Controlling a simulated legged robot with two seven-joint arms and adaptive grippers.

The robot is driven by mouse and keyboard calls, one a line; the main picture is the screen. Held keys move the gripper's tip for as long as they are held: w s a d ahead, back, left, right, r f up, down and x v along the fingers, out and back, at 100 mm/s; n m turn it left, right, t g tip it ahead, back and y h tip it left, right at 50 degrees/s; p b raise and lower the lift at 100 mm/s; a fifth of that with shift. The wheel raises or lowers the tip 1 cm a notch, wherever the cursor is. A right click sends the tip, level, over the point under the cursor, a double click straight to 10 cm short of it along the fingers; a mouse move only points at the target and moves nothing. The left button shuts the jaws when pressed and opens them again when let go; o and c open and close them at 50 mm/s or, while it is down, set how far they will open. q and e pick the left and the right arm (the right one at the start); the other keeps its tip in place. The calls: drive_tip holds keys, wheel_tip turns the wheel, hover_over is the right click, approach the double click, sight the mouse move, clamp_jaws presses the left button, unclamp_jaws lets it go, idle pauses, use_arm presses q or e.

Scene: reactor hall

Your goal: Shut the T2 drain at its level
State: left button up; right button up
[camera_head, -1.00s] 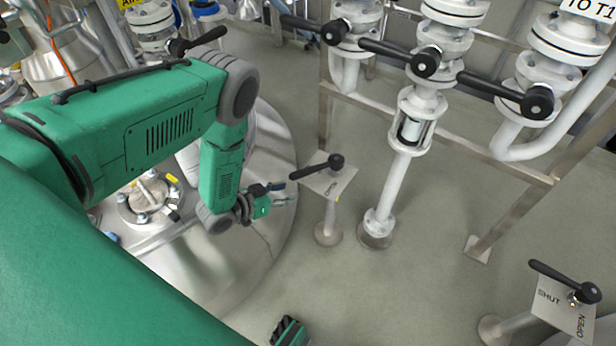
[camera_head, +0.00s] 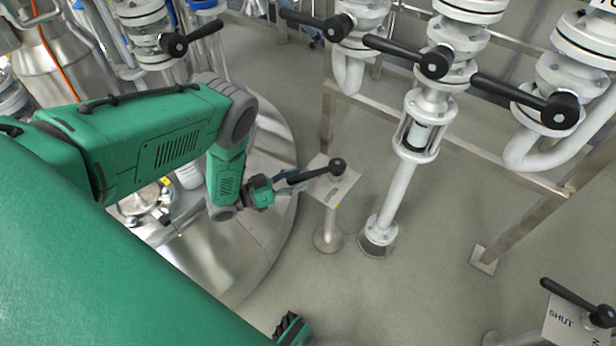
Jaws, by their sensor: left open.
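A black lever handle (camera_head: 315,173) with a round hub sits on a small metal plate (camera_head: 337,192) on a short post beside the large steel tank. The handle points left, toward my left gripper. No T2 label is readable on it. My left gripper (camera_head: 287,182) is open, its fingers at the free end of this handle. I cannot tell whether they touch it.
Several white valves with black levers line the pipe rack at the top, including a middle lever (camera_head: 405,55) and a right lever (camera_head: 525,98). A white pipe with a sight glass (camera_head: 418,135) drops to the floor right of the post. The grey floor (camera_head: 420,285) is clear.

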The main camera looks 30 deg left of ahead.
sight(307, 177)
use_arm(q)
drive_tip(key=shift+x, duration=1.6)
clamp_jaws()
drive_tip(key=m+g+h+b, duration=0.1)
drive_tip(key=w+a+m+g+h+b, duration=0.1)
drive_tip(key=b, duration=0.1)
drive_tip(key=shift+a+f, duration=0.1)
drive_tip(key=shift+f, duration=0.05)
drive_tip(key=shift+w+a+m+g+h+b, duration=0.25)
drive_tip(key=shift+m+g+h+b, duration=0.15)
drive_tip(key=shift+g+h+b, duration=0.15)
drive_tip(key=shift+r, duration=0.25)
drive_tip(key=shift+c, duration=0.2)
unclamp_jaws()
drive_tip(key=shift+w, duration=0.1)
drive_tip(key=shift+o, duration=0.2)
drive_tip(key=shift+f, duration=0.1)
